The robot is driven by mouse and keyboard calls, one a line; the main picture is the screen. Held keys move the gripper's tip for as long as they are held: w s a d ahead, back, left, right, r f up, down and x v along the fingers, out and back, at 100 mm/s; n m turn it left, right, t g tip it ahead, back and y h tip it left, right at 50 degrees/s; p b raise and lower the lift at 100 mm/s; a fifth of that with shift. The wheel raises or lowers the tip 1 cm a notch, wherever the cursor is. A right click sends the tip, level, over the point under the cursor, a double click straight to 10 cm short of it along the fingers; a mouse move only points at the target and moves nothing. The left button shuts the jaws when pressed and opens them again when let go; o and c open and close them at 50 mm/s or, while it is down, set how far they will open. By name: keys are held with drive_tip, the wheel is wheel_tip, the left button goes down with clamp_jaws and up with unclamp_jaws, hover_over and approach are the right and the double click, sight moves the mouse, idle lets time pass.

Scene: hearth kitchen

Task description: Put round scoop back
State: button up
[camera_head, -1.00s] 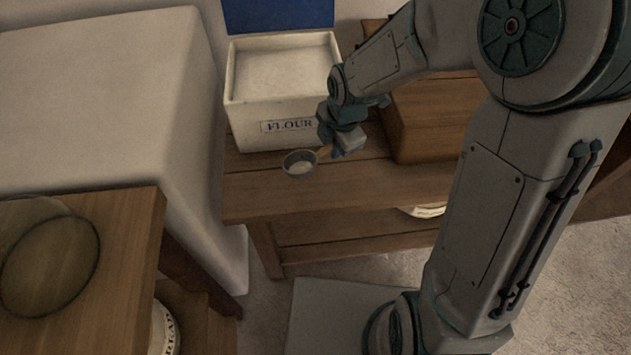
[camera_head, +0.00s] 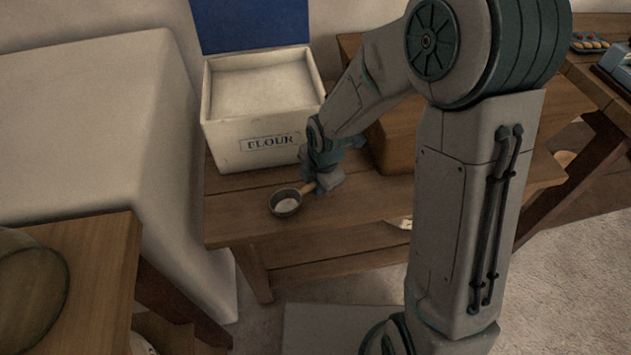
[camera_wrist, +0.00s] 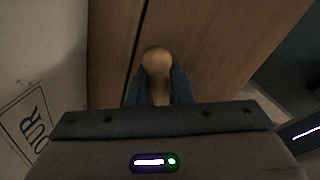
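The round scoop (camera_head: 286,203) has a dark round bowl with some white in it and a light wooden handle. In the head view it is in front of the flour box, over the bench's front part. My gripper (camera_head: 312,184) is at its handle, to the right of the bowl. In the wrist view the wooden handle end (camera_wrist: 157,62) stands between the two fingers, which are shut on it. The scoop's bowl is hidden in the wrist view. I cannot tell whether the scoop touches the bench.
The white flour box (camera_head: 225,141), with its blue lid (camera_head: 250,25) raised, stands on the wooden bench (camera_head: 235,222). A wooden box (camera_head: 398,140) stands right of it behind my arm. A pale block (camera_head: 90,120) is at left. A wooden table (camera_head: 100,240) holds a glass bowl (camera_head: 30,290).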

drive_tip(key=shift+o, duration=1.1)
wheel_tip(320, 180, up, 12)
drive_tip(key=s+d+p, duration=0.2)
drive_tip(key=p, duration=0.2)
drive_tip(key=s+d+r+m, duration=0.4)
drive_tip(key=s+d+m, duration=0.2)
drive_tip(key=m, duration=0.7)
drive_tip(key=s+d+r+m+h, duration=0.1)
drive_tip(key=s+d+r+m, duration=0.2)
drive_tip(key=s+d+m, duration=0.3)
drive_tip(key=d+m, duration=0.3)
drive_tip(key=m, duration=0.3)
drive_tip(key=shift+s+r+m, duration=0.25)
drive_tip(key=shift+r+m, duration=0.15)
drive_tip(key=shift+d+r, duration=0.1)
wheel_tip(320, 180, up, 18)
drive_tip(key=t+p, duration=0.1)
drive_tip(key=p, duration=1.5)
drive_tip(key=shift+a, duration=0.2)
